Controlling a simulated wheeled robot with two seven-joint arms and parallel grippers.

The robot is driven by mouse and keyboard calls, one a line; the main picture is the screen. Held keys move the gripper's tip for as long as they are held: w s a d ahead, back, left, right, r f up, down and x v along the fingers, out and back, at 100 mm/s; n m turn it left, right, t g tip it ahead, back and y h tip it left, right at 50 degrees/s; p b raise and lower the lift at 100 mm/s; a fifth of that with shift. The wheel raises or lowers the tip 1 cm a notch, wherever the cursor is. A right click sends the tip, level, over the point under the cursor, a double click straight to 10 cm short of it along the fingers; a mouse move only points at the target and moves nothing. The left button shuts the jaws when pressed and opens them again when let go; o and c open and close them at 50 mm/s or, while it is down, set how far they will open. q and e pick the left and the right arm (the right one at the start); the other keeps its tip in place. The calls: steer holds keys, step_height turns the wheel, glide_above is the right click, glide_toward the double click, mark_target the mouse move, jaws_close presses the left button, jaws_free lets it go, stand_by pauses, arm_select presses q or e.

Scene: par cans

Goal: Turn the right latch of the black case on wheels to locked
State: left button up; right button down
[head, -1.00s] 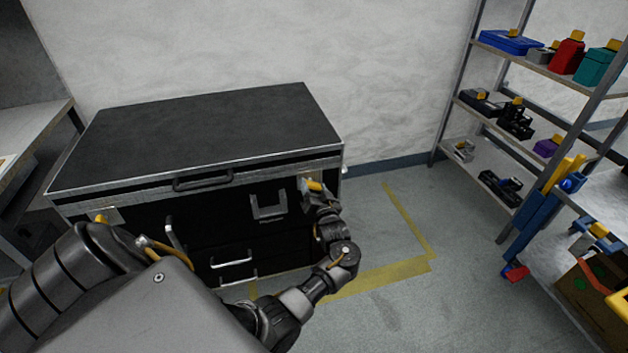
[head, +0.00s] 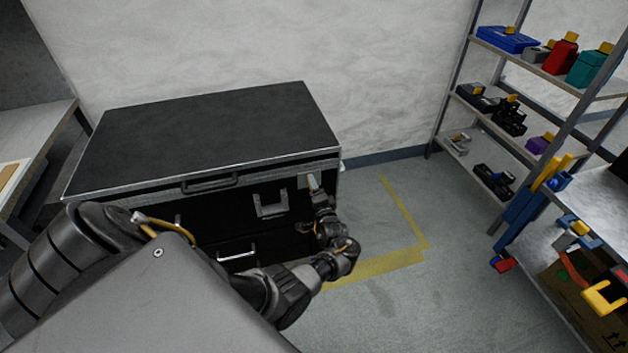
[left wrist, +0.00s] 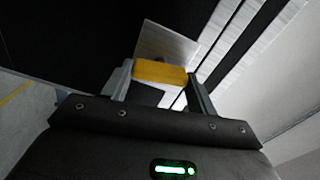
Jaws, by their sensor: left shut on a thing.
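The black case (head: 200,130) on wheels stands against the wall, lid closed. Its right latch is at the upper right of its front, with a pale metal plate (head: 303,182). My left gripper (head: 313,186) is at this latch. In the left wrist view the yellow latch handle (left wrist: 160,73) sits between the two fingers, in front of the metal plate (left wrist: 165,42), and the gripper is shut on it. In the head view the fingers and wrist hide much of the latch. The case's left latch is hidden behind my left arm. My right gripper is out of view.
Shelves with several boxes (head: 508,38) and a workbench (head: 590,185) stand at the right. Floor right of the case is clear, marked with yellow tape (head: 405,215).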

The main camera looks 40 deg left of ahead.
arm_select(q)
steer(key=shift+m+p, duration=0.3)
steer(key=shift+m, duration=0.6)
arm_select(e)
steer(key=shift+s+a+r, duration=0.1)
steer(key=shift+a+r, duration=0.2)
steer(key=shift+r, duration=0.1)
arm_select(q)
steer(key=o, duration=1)
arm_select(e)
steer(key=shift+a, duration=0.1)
arm_select(q)
steer(key=shift+d, duration=0.1)
steer(key=p+v, duration=0.1)
steer(key=v, duration=0.9)
steer(key=shift+s+d, duration=0.2)
steer(key=shift+d, duration=0.15)
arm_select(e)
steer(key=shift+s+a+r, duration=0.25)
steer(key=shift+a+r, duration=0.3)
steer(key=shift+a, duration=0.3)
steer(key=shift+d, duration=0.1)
